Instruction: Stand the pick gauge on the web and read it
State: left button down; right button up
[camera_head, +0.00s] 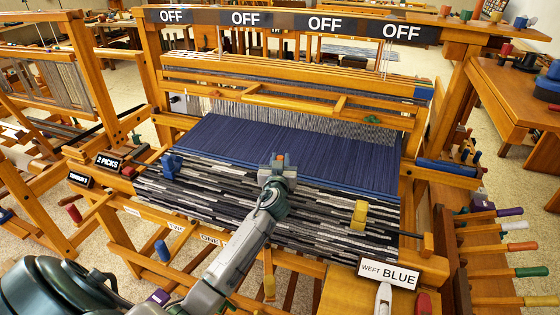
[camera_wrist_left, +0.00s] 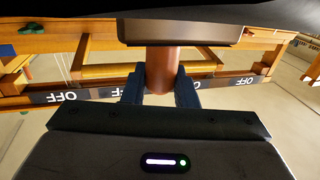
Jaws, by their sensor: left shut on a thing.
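The web (camera_head: 320,215) is striped black, grey and white cloth across the front of the loom, with dark blue warp (camera_head: 290,148) behind it. My left gripper (camera_head: 278,163) is over the web near the edge of the blue warp. In the left wrist view its two dark fingers (camera_wrist_left: 160,88) are shut on a copper-brown cylinder (camera_wrist_left: 163,66) joined to a dark block. This looks like the pick gauge. In the head view the gripper mostly hides it, and I cannot tell whether it touches the cloth. My right gripper is not in view.
A blue piece (camera_head: 172,164) and a yellow piece (camera_head: 358,215) sit on the web, left and right of my arm. Signs read "2 PICKS" (camera_head: 108,161) and "WEFT BLUE" (camera_head: 389,271). The wooden beam with several "OFF" signs (camera_head: 245,18) spans the loom above.

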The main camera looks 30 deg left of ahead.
pick_arm(q)
jog(key=shift+s+f+b, duration=0.15)
jog(key=shift+f+b, duration=0.2)
jog(key=shift+b, duration=0.1)
jog(key=c, duration=1.3)
grip_release()
jog(key=shift+f, duration=0.1)
jog(key=shift+o, duration=0.8)
jog(key=shift+f, duration=0.15)
jog(key=shift+r+p, duration=0.8)
jog(key=shift+p, duration=0.45)
jog(key=shift+s+d+f+b, duration=0.45)
jog(key=shift+s+f+b, duration=0.15)
jog(key=shift+s+b, duration=0.2)
jog(key=r+b+v, duration=0.1)
jog(key=b+v, duration=0.1)
jog(key=v, duration=0.8)
jog(key=shift+r, duration=0.15)
